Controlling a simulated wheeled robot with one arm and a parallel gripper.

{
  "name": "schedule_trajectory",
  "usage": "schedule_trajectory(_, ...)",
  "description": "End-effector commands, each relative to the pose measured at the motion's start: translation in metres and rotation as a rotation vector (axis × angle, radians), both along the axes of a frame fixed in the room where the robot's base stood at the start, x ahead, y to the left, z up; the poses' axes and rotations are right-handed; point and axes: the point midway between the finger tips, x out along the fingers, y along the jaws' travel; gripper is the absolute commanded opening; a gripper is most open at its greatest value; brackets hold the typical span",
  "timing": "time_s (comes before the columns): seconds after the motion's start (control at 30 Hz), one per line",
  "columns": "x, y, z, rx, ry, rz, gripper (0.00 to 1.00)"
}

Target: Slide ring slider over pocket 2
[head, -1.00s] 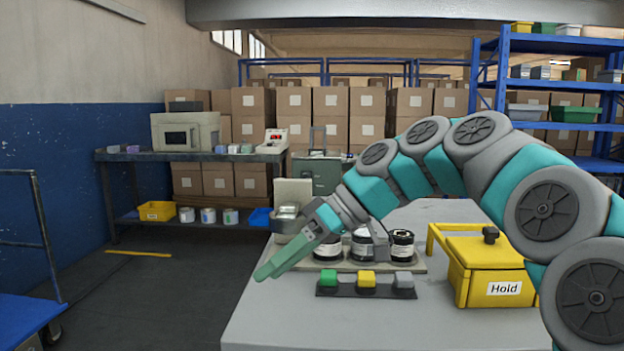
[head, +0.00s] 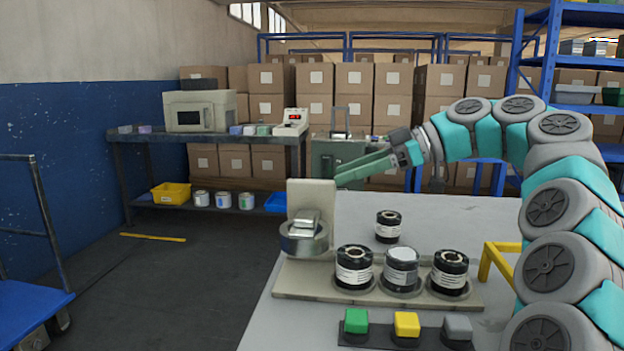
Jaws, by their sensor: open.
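The ring slider (head: 304,238), a silvery ring with a block-like grip on top, sits at the left end of a beige base (head: 310,283) in front of an upright beige panel (head: 312,198). No pocket numbers are readable. The ring is left of all three and around none of them. My gripper (head: 338,178) is open and empty, with green fingers pointing left, above and behind the row, apart from the ring.
A fourth roll (head: 388,227) stands on the grey table behind the row. Green (head: 356,321), yellow (head: 406,324) and grey (head: 457,327) buttons lie in front. A yellow handle (head: 492,259) is at right, partly hidden by my arm. The front-left tabletop is clear.

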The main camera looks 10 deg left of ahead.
Motion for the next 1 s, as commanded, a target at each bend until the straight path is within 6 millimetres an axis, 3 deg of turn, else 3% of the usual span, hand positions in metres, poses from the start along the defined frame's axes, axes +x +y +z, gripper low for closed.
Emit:
schedule_trajectory(0.27, -0.001, 0.013, -0.004, 0.001, 0.0, -0.001, 0.57)
schedule_trajectory(0.7, -0.004, 0.062, -0.025, -0.001, 0.001, 0.001, 0.57)
schedule_trajectory(1.0, -0.004, 0.072, -0.03, -0.001, 0.001, 0.0, 0.57)
